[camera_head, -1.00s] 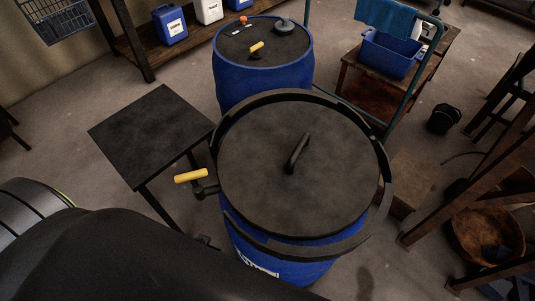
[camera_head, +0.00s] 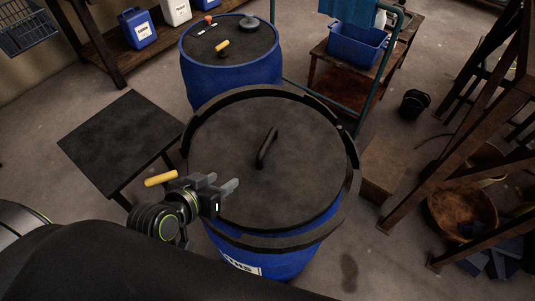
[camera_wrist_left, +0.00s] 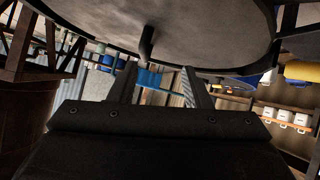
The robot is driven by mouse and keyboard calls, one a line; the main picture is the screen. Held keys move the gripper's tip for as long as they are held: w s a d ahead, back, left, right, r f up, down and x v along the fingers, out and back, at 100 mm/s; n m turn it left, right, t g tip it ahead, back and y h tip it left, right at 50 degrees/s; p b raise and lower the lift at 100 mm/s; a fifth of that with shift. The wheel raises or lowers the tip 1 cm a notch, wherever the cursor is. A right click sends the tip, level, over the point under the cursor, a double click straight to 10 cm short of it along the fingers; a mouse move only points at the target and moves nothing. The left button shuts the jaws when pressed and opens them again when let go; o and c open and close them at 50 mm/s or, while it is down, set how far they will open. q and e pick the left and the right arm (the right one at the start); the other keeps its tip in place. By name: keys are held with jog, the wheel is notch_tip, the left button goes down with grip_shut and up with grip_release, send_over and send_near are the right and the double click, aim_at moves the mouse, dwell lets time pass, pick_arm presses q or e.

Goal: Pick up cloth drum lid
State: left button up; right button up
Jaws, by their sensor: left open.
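The drum lid (camera_head: 225,125) is a dark grey disc on the near blue drum (camera_head: 290,262). Its black bar handle (camera_head: 267,147) stands up near the lid's middle. My left gripper (camera_head: 224,183) is open and empty over the lid's left front edge, apart from the handle and to its lower left. In the left wrist view the lid (camera_wrist_left: 210,35) fills the top, and its handle (camera_wrist_left: 147,45) shows beyond the open fingers (camera_wrist_left: 158,82). I cannot tell whether the gripper touches the lid. My right gripper is not in view.
A yellow lever grip (camera_head: 161,178) sticks out left of the drum, close to my left gripper. A black table (camera_head: 115,140) stands at the left. A second blue drum (camera_head: 232,72) is behind. A wooden frame (camera_head: 455,165) stands at the right.

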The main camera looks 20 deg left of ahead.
pick_arm(q)
notch_tip(320, 180, up, 2)
jog(key=w+d+t, duration=0.1)
jog(key=w, duration=0.2)
jog(key=p, duration=0.2)
send_near(263, 146)
jog(key=x, duration=0.4)
jog(key=shift+w+a+f, duration=0.15)
jog(key=shift+a+f, duration=0.05)
jog(key=shift+a, duration=0.15)
jog(key=shift+x, duration=0.75)
jog(key=x, duration=0.2)
jog(key=d+x, duration=0.1)
jog(key=x, duration=0.1)
jog(key=shift+w+r+p, duration=0.1)
jog(key=shift+w+p, duration=0.05)
jog(key=shift+p, duration=0.25)
jog(key=shift+w, duration=0.25)
jog(key=shift+f, duration=0.2)
grip_shut()
